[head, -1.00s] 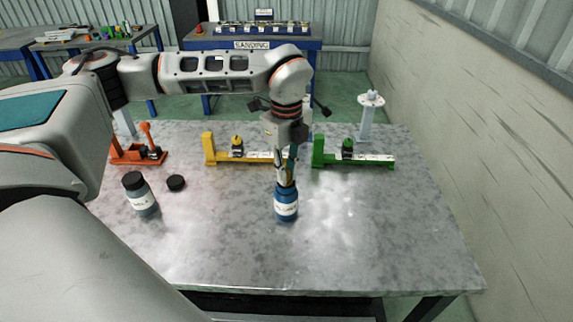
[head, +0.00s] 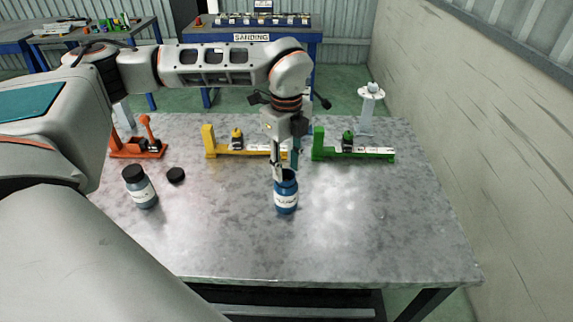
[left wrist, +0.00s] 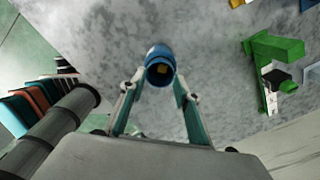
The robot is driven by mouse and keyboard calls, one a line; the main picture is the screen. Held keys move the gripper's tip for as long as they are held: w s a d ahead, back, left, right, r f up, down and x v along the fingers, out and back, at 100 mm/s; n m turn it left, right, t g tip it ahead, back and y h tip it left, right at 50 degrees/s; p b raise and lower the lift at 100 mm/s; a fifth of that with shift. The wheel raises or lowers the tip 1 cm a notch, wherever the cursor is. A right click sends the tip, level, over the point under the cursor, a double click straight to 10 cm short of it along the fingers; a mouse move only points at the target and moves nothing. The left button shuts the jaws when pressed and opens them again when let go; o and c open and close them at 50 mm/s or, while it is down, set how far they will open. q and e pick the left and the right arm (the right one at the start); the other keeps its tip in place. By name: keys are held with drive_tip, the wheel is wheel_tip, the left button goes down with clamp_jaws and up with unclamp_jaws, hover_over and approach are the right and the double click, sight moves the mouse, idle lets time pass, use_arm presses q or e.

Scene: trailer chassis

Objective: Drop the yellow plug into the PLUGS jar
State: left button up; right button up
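The open blue jar (head: 286,196) with a white label stands upright on the metal table; the label is too small to read surely. In the left wrist view the jar (left wrist: 160,60) shows its open mouth, with a small yellow piece, apparently the yellow plug (left wrist: 162,69), inside. My left gripper (head: 286,172) is just above and around the jar's mouth, fingers pointing down. In the left wrist view its fingers (left wrist: 155,90) are spread apart with nothing between the tips but the jar mouth beyond. My right gripper is not in view.
A dark capped jar (head: 140,187) and a loose black lid (head: 176,175) stand to the left. Orange (head: 138,150), yellow (head: 208,140) and green (head: 319,143) fixtures line the back. A white stand (head: 367,110) is at back right. The front right of the table (head: 390,220) is clear.

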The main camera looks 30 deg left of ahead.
use_arm(q)
wheel_tip(320, 180, up, 7)
idle(0.6)
idle(0.4)
